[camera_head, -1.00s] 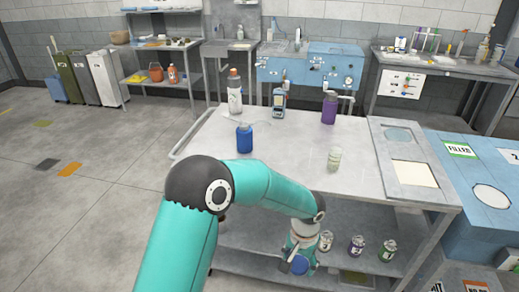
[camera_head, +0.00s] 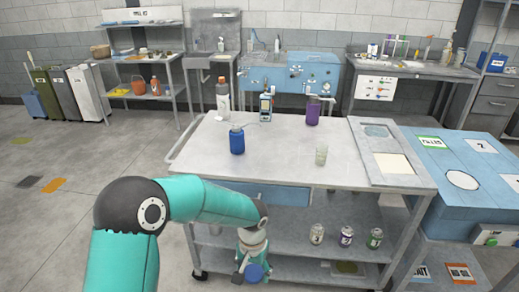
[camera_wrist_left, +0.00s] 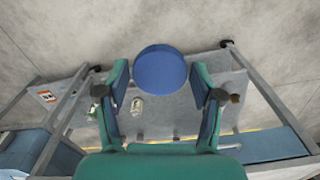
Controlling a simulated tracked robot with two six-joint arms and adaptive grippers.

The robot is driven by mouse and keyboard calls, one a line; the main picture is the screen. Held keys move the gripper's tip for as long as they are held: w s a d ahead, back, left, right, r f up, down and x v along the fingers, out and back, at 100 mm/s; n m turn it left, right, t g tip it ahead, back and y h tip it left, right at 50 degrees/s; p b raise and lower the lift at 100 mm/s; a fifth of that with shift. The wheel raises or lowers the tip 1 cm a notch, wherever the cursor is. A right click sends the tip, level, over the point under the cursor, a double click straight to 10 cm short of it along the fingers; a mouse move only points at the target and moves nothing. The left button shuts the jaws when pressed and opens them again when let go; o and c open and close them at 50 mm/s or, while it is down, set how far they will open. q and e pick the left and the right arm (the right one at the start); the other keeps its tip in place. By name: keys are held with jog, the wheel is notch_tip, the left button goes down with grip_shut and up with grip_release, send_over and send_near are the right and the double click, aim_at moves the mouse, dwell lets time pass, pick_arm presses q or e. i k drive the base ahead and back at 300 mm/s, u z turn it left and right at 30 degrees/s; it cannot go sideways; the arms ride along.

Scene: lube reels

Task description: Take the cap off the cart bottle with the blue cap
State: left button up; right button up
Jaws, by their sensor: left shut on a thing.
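My left gripper (camera_head: 249,264) hangs low in front of the cart (camera_head: 290,165), below its top. It is shut on a round blue cap (camera_head: 254,272), which shows as a blue disc between the fingers in the left wrist view (camera_wrist_left: 161,69). A blue bottle (camera_head: 237,142) stands upright on the cart top near its left end, apart from the gripper; its mouth is too small to make out. My right gripper is not in view.
Cans (camera_head: 346,236) stand on the lower shelf. A blue bench (camera_head: 462,170) stands at right.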

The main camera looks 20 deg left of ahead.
aim_at(322, 151)
jog(key=u, duration=0.1)
jog(key=i, duration=1)
